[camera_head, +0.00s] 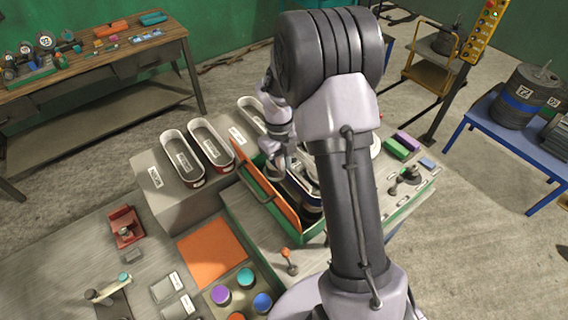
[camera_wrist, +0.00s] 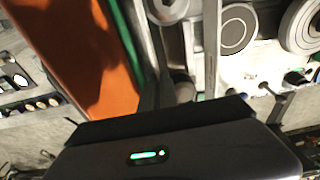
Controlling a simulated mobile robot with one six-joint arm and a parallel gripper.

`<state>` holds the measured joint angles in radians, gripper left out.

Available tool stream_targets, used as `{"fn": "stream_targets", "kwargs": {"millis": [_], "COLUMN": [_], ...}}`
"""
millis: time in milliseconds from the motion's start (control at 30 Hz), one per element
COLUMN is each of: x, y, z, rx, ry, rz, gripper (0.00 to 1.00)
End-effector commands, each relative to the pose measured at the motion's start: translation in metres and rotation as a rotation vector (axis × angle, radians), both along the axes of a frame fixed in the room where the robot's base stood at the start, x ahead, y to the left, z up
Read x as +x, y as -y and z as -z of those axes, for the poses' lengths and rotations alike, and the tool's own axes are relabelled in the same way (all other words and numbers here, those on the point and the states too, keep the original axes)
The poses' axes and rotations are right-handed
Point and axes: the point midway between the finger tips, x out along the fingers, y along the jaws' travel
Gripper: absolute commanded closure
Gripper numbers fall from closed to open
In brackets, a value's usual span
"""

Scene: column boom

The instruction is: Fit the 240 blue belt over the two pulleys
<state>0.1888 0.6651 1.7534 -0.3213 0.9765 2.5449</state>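My gripper (camera_head: 285,160) reaches down behind the raised orange guard (camera_head: 268,195), partly hidden by my arm. In the wrist view its two grey fingers (camera_wrist: 181,60) stand apart, and I see no belt clearly between them. Round grey pulley-like discs show at the top: one disc (camera_wrist: 238,28) right of the fingers and a larger one (camera_wrist: 303,25) at the right edge. In the head view a dark band with a blue tint (camera_head: 303,192) lies beside the guard. I cannot tell whether it is the belt or how it sits on the pulleys.
Oval trays with labels (camera_head: 182,158) stand on a grey block left of the machine. An orange mat (camera_head: 211,252) and several coloured round pieces (camera_head: 220,295) lie in front. Green and purple blocks (camera_head: 397,148) are at the right. The raised guard stands close to my gripper.

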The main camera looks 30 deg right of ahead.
Motion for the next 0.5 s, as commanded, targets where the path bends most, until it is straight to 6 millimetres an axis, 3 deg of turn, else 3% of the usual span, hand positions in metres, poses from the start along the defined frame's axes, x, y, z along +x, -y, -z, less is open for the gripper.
{"fn": "stream_targets", "kwargs": {"millis": [500], "x": [0.0], "y": [0.0], "z": [0.054], "rx": [0.0], "ry": [0.0], "rz": [0.0], "gripper": [1.0]}}
